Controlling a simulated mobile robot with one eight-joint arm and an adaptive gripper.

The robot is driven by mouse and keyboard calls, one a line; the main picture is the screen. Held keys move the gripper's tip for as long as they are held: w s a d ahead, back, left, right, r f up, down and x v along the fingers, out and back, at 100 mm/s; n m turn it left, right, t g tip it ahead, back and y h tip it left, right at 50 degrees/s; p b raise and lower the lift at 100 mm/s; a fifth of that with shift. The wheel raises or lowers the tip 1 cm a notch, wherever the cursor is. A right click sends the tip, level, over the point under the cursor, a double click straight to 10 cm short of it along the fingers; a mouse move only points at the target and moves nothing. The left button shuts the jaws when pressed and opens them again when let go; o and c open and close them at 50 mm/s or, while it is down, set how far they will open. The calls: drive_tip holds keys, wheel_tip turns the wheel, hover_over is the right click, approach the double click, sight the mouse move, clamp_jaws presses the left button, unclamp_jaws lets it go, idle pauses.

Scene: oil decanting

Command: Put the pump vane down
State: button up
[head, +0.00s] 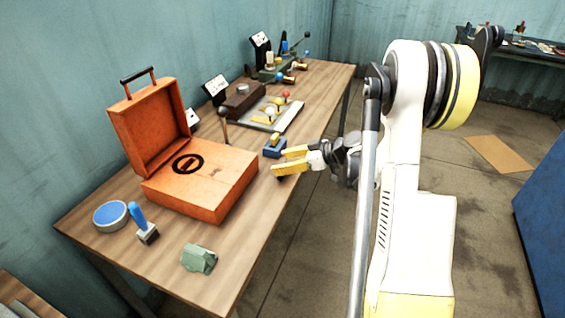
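My gripper (278,161) has yellow fingers and is over the right edge of the wooden table (225,275), just right of the orange case. Its fingers are apart, and I see nothing clearly held between them. A small dark patch shows under the lower fingertip; I cannot tell what it is. A small blue block with a yellow top (273,150) is on the table just behind the upper finger. I cannot pick out the pump vane for certain at this size.
The open orange case (215,190) fills the middle of the table, with a black ring on it. A blue-topped round tin (110,215), a blue-handled stamp (145,228) and a green lump (199,259) are in front. A tray (262,122) with knobs stands behind.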

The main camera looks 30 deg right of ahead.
drive_tip(key=shift+r, duration=0.3)
drive_tip(key=p+v, duration=0.4)
drive_tip(key=v, duration=0.7)
drive_tip(key=s+a+r+m+g+h, duration=0.1)
drive_tip(key=s+a+r+m+g, duration=0.15)
drive_tip(key=a, duration=0.45)
drive_tip(key=s+a+r+m+g+h, duration=0.1)
drive_tip(key=a+r+h, duration=0.1)
drive_tip(key=a+r, duration=0.35)
drive_tip(key=s+a+r+m+t+h, duration=0.1)
drive_tip(key=s+a+m+h, duration=0.3)
drive_tip(key=s+a, duration=0.7)
drive_tip(key=s+r, duration=0.1)
drive_tip(key=s, duration=0.2)
drive_tip(key=shift+s+a+h, duration=0.2)
drive_tip(key=shift+s+h, duration=0.1)
drive_tip(key=shift+s, duration=0.1)
